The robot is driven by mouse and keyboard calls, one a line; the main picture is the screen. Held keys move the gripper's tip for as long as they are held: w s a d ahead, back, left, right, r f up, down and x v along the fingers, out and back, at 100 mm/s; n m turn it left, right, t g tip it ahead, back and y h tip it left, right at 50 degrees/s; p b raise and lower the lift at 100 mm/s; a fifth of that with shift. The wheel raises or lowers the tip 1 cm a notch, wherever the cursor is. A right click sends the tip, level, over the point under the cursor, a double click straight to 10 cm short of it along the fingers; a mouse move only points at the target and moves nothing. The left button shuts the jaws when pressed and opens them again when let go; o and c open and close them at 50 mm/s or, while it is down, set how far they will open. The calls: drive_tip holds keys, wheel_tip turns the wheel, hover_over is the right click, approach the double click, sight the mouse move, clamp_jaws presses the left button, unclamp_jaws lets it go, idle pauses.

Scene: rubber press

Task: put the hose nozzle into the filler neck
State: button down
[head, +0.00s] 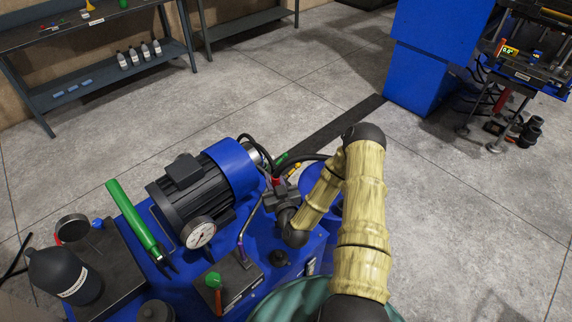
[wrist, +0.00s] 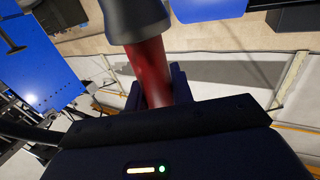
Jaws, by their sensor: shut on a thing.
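My gripper (wrist: 155,92) is shut on a red cylindrical part, which I take to be the hose nozzle (wrist: 148,62). A wider dark grey piece covers its upper end in the wrist view. In the head view my gripper (head: 281,196) is beside the electric motor, above the blue power unit, with a bit of the red part (head: 276,182) showing. A black hose runs close by it. No opening shows under the nozzle.
The motor (head: 195,195) with a dial gauge (head: 201,234) stands left of my gripper. Open floor lies to the right.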

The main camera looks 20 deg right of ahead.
drive_tip(key=shift+y, duration=0.3)
drive_tip(key=s+a+r+p, duration=0.1)
drive_tip(key=a, duration=0.1)
drive_tip(key=s+a+r+p, duration=0.1)
drive_tip(key=a+r+p, duration=0.1)
drive_tip(key=shift+s+r+p, duration=0.1)
drive_tip(key=shift+s+p, duration=0.05)
drive_tip(key=shift+p, duration=0.15)
drive_tip(key=shift+s+d, duration=0.1)
